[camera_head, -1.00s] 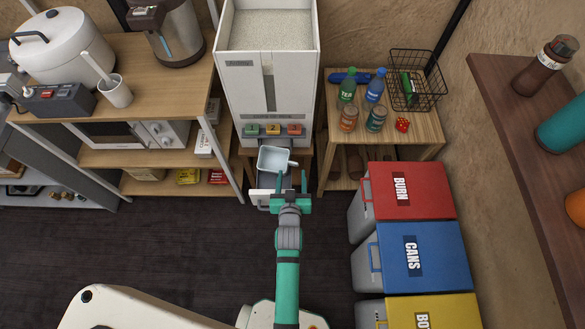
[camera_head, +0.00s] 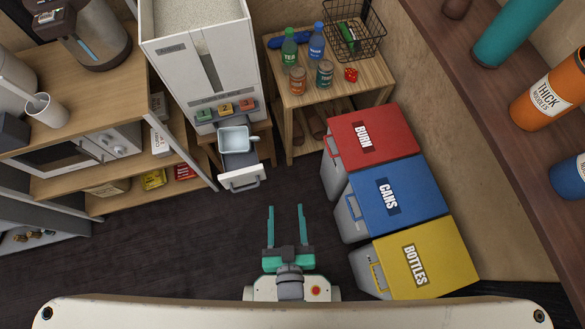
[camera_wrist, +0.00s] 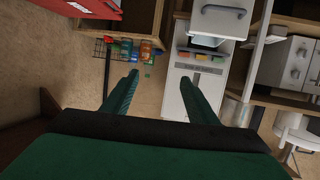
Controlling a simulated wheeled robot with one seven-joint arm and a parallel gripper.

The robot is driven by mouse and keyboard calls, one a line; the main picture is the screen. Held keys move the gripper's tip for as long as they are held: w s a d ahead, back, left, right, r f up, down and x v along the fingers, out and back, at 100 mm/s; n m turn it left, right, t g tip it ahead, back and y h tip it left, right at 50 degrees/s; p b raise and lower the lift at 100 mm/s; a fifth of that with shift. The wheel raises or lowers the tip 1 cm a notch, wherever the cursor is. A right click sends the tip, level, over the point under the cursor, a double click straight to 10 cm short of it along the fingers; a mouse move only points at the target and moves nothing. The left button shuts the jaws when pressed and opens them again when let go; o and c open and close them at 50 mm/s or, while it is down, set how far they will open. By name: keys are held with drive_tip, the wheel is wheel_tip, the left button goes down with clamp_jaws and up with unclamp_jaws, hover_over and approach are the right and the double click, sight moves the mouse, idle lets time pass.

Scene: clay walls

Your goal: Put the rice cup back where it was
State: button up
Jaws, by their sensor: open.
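The rice cup (camera_head: 234,138), a pale blue square cup with a side handle, sits at the open drawer (camera_head: 241,178) under the white rice dispenser (camera_head: 200,65). The cup looks upright; its contents cannot be made out. The drawer is pulled out, with its white front and grey handle facing me. My gripper (camera_head: 286,207) is open and empty, over the dark floor, nearer to me than the drawer and to its right. In the wrist view the fingers (camera_wrist: 160,80) are apart with nothing between them. The drawer front (camera_wrist: 222,20) shows beyond them.
A wooden stand (camera_head: 371,85) with bottles, cans and a wire basket is right of the dispenser. The red (camera_head: 385,130), blue (camera_head: 415,197) and yellow (camera_head: 437,252) bins line the right side. A wooden shelf (camera_head: 120,170) is left. The floor before the drawer is clear.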

drive_tip(key=s+d+r+m+h, duration=0.1)
drive_tip(key=s+r, duration=0.5)
drive_tip(key=r, duration=0.1)
drive_tip(key=shift+s+d+r+t, duration=0.2)
drive_tip(key=shift+d+r+t, duration=0.1)
drive_tip(key=shift+d+r, duration=0.1)
idle(1.0)
